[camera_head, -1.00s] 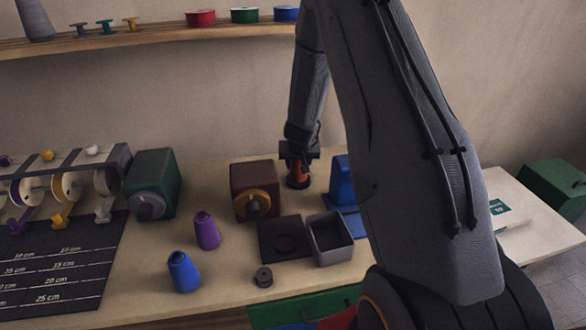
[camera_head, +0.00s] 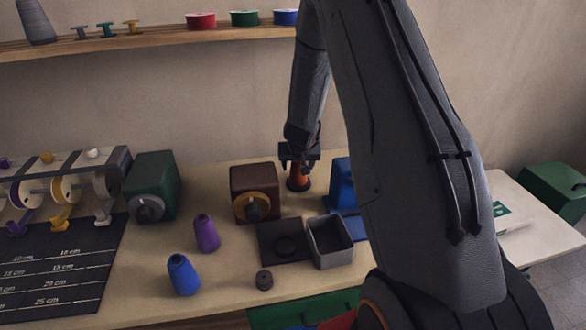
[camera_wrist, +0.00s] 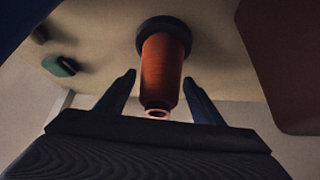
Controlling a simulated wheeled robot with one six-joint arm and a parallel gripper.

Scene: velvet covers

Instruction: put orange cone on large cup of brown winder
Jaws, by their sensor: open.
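The orange cone (camera_head: 298,177) stands upright on a dark round base, right of the brown winder (camera_head: 242,180), at the back of the table. My gripper (camera_head: 298,164) is above it, pointing down. In the wrist view, the orange cone (camera_wrist: 163,72) lies between the two spread fingers of my gripper (camera_wrist: 158,82), with a gap on each side. The brown winder has an orange-yellow disc with a dark centre on its front. I cannot tell which part is its large cup. A brown surface also shows at the right of the wrist view.
A blue machine (camera_head: 343,184) is close right of the cone. In front are a dark plate (camera_head: 268,248) with a round mark and a grey open box (camera_head: 331,257). Purple (camera_head: 206,234) and blue (camera_head: 183,275) cones stand at front left. A green machine (camera_head: 152,180) is farther left.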

